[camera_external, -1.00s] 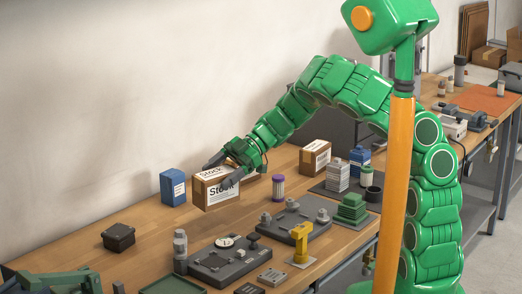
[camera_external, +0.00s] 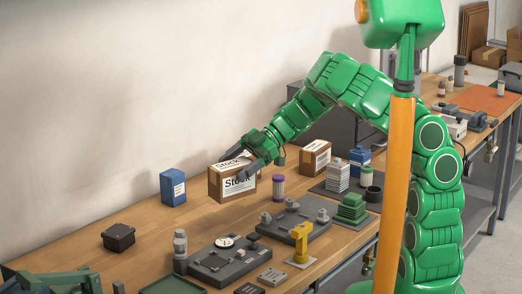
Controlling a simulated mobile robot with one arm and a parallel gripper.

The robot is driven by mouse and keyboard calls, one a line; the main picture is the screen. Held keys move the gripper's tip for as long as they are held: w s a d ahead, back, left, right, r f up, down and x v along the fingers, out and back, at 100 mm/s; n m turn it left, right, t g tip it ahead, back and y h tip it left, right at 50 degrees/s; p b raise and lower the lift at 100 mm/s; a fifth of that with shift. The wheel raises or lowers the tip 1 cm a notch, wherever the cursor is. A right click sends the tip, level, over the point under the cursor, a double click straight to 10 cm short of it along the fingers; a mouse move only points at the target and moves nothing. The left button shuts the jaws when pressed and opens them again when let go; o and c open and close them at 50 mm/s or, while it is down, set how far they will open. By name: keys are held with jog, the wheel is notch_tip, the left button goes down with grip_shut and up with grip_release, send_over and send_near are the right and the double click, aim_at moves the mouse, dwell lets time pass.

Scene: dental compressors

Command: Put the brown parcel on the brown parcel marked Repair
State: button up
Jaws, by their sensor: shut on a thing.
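My gripper (camera_external: 243,167) is shut on a brown parcel (camera_external: 216,187) with a white label that reads Stock. The parcel is held above the wooden bench and looks slightly tilted. Another brown parcel (camera_external: 309,162) with a white label stands on the bench to the right, behind the purple-banded jar. Its label is too small to read, so I cannot tell whether it says Repair. The two parcels are apart. Part of the held parcel is hidden by my fingers.
A blue box (camera_external: 172,188) stands left of the held parcel. The purple jar (camera_external: 278,187) is to its right. Stacked white (camera_external: 338,176) and green (camera_external: 351,208) pieces stand near the second parcel. Dark fixture plates (camera_external: 222,262) lie in front. Bare bench (camera_external: 150,215) shows at left.

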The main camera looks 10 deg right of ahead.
jog(key=w+d+r+m+t+y, duration=0.1)
jog(key=w+d+r+m+t, duration=0.15)
jog(key=w+d, duration=0.55)
jog(key=w+d+r+m+t, duration=0.25)
jog(key=w+d, duration=0.35)
jog(key=w, duration=0.3)
jog(key=w+d+r+m+t+h, duration=0.1)
jog(key=w+d+r+m+t, duration=0.15)
jog(key=w+d, duration=0.5)
jog(key=w+d+r+m+t, duration=0.1)
jog(key=w+d+m+t, duration=0.3)
jog(key=d, duration=0.7)
jog(key=shift+n, duration=0.25)
jog(key=w+f, duration=0.4)
jog(key=w+a+f, duration=0.1)
jog(key=w+f, duration=0.3)
jog(key=w, duration=0.1)
jog(key=w+f, duration=0.4)
jog(key=w, duration=0.1)
jog(key=shift+a+f, duration=0.35)
jog(key=o, duration=1.5)
jog(key=shift+c, duration=0.2)
